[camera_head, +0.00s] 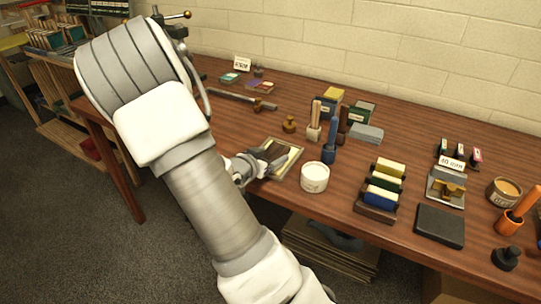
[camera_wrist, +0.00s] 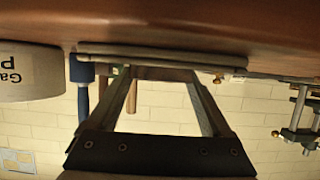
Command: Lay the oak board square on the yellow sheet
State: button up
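My gripper (camera_head: 258,164) is low over the table, at the near left side of a shallow pale-edged tray (camera_head: 291,166). A pale yellow sheet (camera_head: 293,156) shows inside the tray's right part. A dark brown flat piece, probably the oak board (camera_head: 276,151), is over the sheet at my gripper's tips; the gripper hides part of it. In the wrist view my gripper's fingers (camera_wrist: 162,72) are well apart, and their tips meet a thin strip seen edge-on. I cannot tell whether they grip it, or whether the board touches the sheet.
A white labelled tub (camera_head: 314,178) stands close right of the tray; it also shows in the wrist view (camera_wrist: 28,75). A blue-handled tool (camera_head: 329,140) and brushes in a holder (camera_head: 314,128) stand behind. A rack of coloured blocks (camera_head: 376,205) is farther right. A metal bar lies behind left.

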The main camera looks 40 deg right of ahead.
jog(key=shift+o, duration=0.7)
jog(key=shift+r, duration=0.1)
